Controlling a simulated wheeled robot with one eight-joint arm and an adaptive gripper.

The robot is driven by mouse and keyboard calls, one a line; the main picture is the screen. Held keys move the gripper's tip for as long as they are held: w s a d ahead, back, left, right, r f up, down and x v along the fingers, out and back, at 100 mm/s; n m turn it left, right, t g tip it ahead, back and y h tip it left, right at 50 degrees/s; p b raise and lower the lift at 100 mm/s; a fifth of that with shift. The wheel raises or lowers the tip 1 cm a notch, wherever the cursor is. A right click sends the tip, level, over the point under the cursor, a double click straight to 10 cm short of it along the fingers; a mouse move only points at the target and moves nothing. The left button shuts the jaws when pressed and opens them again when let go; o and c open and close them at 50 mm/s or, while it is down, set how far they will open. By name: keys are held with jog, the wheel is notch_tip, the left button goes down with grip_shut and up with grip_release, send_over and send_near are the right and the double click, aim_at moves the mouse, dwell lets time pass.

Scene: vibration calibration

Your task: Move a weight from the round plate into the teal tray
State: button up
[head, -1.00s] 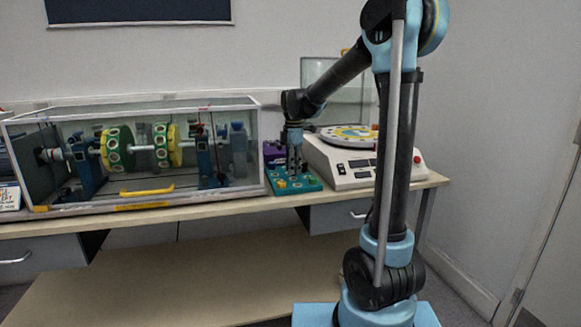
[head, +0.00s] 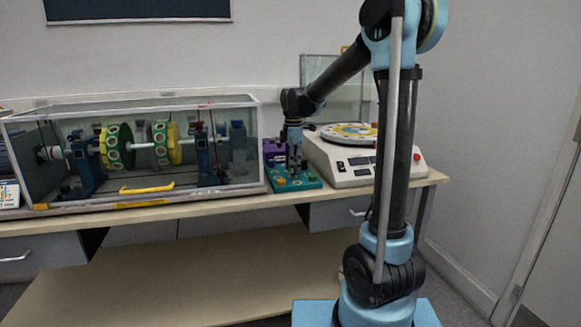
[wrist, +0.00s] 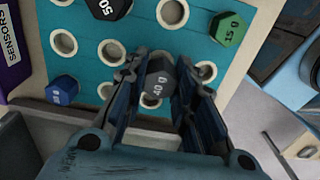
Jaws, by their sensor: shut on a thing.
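The teal tray (head: 312,184) lies on the bench, left of the white machine that carries the round plate (head: 350,129). My gripper (head: 293,172) points down over the tray. In the wrist view my gripper (wrist: 158,95) is shut on a dark weight marked 40 g (wrist: 159,82), held between both fingers over the teal tray (wrist: 120,30). Whether the weight's base touches the tray or sits in a hole is hidden. The tray also holds a black weight marked 50 (wrist: 108,8), a green 15 g weight (wrist: 229,29) and a blue weight (wrist: 62,89). Several round holes around them are empty.
A clear-walled case with a rotor (head: 140,145) stands close left of the tray. A purple box marked SENSORS (wrist: 8,50) is beside the tray. The white machine (head: 345,165) stands close on the right.

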jog(key=shift+f, duration=0.9)
dwell(0.7)
jog(key=o, duration=1.1)
jog(key=shift+c, duration=0.2)
jog(key=shift+r, duration=0.15)
notch_tip(320, 180, up, 12)
jog(key=shift+w+f, duration=0.1)
jog(key=shift+f, duration=0.05)
jog(key=s+d+f+m+t, duration=0.1)
jog(key=s+d+f+m, duration=0.4)
jog(key=s, duration=0.3)
jog(key=s+d+f+m, duration=0.3)
jog(key=s+d+m, duration=0.2)
jog(key=s+d, duration=0.25)
jog(key=s+d+f+m+t, duration=0.1)
jog(key=s+d+f+m, duration=0.35)
jog(key=s, duration=0.45)
jog(key=s+d+f+m, duration=0.3)
jog(key=s+f+m, duration=0.3)
jog(key=s+f, duration=0.1)
jog(key=shift+s+d+f, duration=0.2)
jog(key=shift+f, duration=0.65)
